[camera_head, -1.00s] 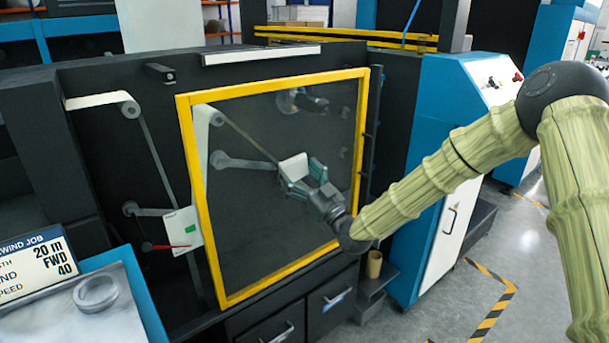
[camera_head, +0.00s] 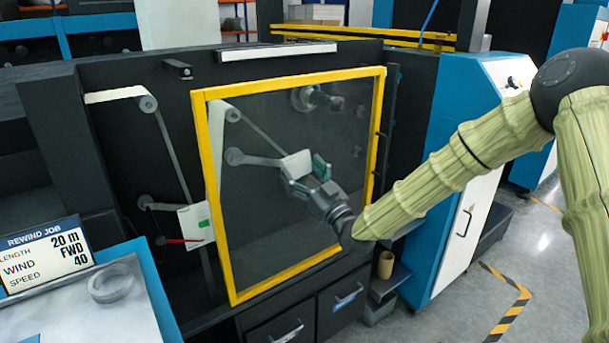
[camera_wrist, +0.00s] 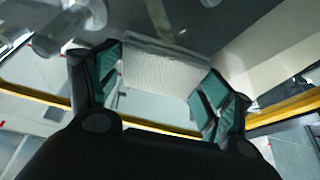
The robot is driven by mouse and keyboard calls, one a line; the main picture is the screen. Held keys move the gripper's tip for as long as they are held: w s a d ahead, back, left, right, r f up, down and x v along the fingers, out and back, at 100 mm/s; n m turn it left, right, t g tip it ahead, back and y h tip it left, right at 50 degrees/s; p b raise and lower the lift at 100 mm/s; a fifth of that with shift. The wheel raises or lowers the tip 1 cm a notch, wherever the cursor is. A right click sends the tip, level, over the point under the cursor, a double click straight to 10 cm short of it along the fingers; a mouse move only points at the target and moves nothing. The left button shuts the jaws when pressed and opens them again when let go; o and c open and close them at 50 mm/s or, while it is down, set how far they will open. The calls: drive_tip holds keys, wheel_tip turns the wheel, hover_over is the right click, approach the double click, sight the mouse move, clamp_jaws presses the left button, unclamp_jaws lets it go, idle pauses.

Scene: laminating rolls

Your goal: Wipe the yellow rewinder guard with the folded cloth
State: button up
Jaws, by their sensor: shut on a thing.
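The yellow-framed guard (camera_head: 207,180) with a dark see-through panel stands upright in the middle of the head view. Its yellow edge (camera_wrist: 160,127) also shows in the wrist view. My gripper (camera_head: 308,176) is in front of the panel, a little right of its middle. It is shut on the folded white cloth (camera_head: 296,163), which also shows between the fingers in the wrist view (camera_wrist: 160,76). The cloth is at or very near the panel; I cannot tell whether it touches.
A rewind job sign (camera_head: 45,258) and a grey worktop (camera_head: 90,315) with a ring stand at the lower left. A blue and white cabinet (camera_head: 470,180) is right of the guard. A small brown tube (camera_head: 385,264) stands on a low shelf. Open floor lies at the lower right.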

sight(327, 150)
drive_tip(key=shift+r, duration=0.4)
drive_tip(key=shift+w+d+b, duration=0.4)
drive_tip(key=shift+w+d, duration=0.7)
drive_tip(key=shift+d, duration=0.4)
drive_tip(key=shift+w+d+b, duration=0.35)
drive_tip(key=shift+w+d, duration=0.7)
drive_tip(key=shift+d, duration=0.45)
drive_tip(key=shift+w+d+b, duration=0.4)
drive_tip(key=shift+w+d, duration=0.7)
drive_tip(key=shift+d, duration=0.4)
drive_tip(key=shift+s, duration=0.1)
drive_tip(key=shift+s+d, duration=0.9)
drive_tip(key=shift+s, duration=0.3)
drive_tip(key=shift+s+d, duration=0.85)
drive_tip(key=shift+s, duration=0.3)
drive_tip(key=shift+s, duration=0.1)
drive_tip(key=shift+s+d, duration=0.9)
drive_tip(key=shift+s, duration=0.25)
drive_tip(key=shift+a+f, duration=0.1)
